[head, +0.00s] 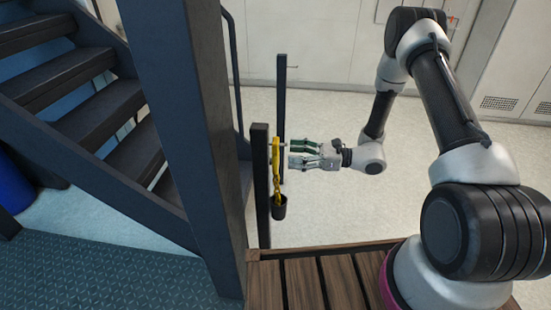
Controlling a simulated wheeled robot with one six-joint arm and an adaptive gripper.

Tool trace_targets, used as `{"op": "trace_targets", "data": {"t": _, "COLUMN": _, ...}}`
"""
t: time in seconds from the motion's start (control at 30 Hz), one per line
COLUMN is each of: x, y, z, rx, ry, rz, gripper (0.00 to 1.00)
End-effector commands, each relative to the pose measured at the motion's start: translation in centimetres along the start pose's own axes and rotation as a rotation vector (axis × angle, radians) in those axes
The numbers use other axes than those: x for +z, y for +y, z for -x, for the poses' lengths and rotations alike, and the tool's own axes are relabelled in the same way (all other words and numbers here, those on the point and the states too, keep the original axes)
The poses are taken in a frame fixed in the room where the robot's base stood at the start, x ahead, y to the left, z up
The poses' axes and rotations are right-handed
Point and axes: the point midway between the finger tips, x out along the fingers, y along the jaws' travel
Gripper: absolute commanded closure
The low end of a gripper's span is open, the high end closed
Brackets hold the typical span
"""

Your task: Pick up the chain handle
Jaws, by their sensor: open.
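The chain handle is a dark, cup-like grip (279,208) hanging at the lower end of a yellow chain (275,170). The chain hangs from the top of a dark post (261,185). My gripper (290,153) reaches in from the right, level with the upper half of the chain and above the dark grip. Its two fingers point left and stand apart, with nothing visible between them. The fingertips are close to the chain on its right side; I cannot tell whether they touch it.
A thick dark column (185,120) and a staircase (90,110) stand on the left. A second thin post (281,110) stands behind the chain. A slatted wooden platform (310,285) is at the front. Pale floor (320,215) is open below my gripper.

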Motion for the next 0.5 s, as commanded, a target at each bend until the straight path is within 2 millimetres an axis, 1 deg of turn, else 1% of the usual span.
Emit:
{"op": "trace_targets", "data": {"t": 0.2, "x": -0.3, "y": 0.4, "z": -3.4, "rx": 0.005, "ry": 0.0, "rz": 0.001, "gripper": 0.36}}
{"op": "trace_targets", "data": {"t": 0.3, "x": -0.3, "y": 0.3, "z": -4.7, "rx": 0.004, "ry": 0.0, "rz": 0.001, "gripper": 0.36}}
{"op": "trace_targets", "data": {"t": 0.4, "x": -0.3, "y": 0.3, "z": -5.2, "rx": 0.003, "ry": 0.001, "rz": 0.001, "gripper": 0.36}}
{"op": "trace_targets", "data": {"t": 0.5, "x": -0.3, "y": 0.3, "z": -5.3, "rx": 0.002, "ry": 0.001, "rz": 0.001, "gripper": 0.36}}
